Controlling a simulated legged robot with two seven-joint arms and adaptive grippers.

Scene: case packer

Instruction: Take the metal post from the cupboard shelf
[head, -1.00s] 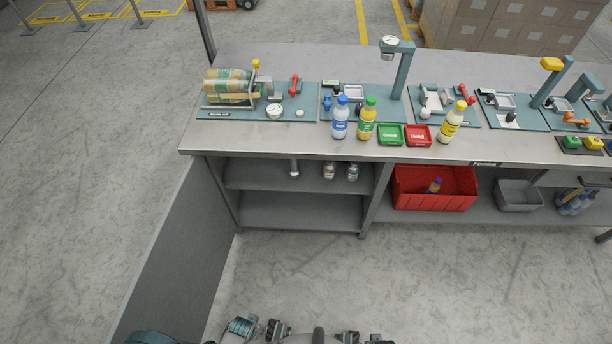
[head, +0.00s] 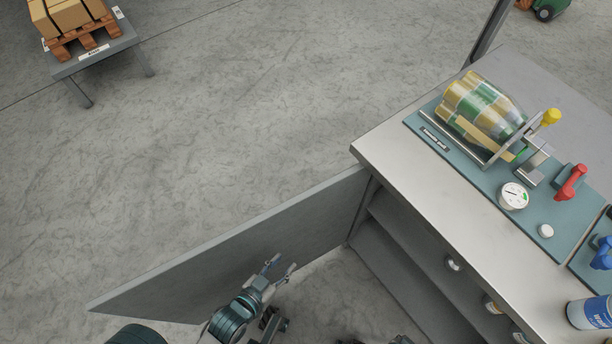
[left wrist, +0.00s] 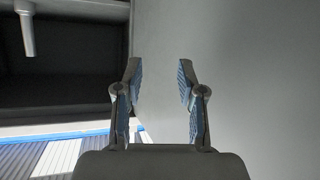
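The metal post (head: 452,262) stands on the upper cupboard shelf; in the head view mostly its round pale end shows below the counter edge. A pale grey post, which looks like the same one, shows at the upper left of the left wrist view (left wrist: 28,32), inside the dark cupboard. My left gripper (head: 280,266) is in front of the open door panel, left of the cupboard and apart from the post. Its two blue-padded fingers (left wrist: 160,82) are spread with nothing between them.
The grey door panel (head: 245,240) stands open, left of the cupboard (head: 385,260). Cans (head: 490,304) stand farther right on the shelf. The counter (head: 400,165) above carries a bottle-filled fixture (head: 480,110), a dial (head: 513,195) and a blue-white bottle (head: 590,313).

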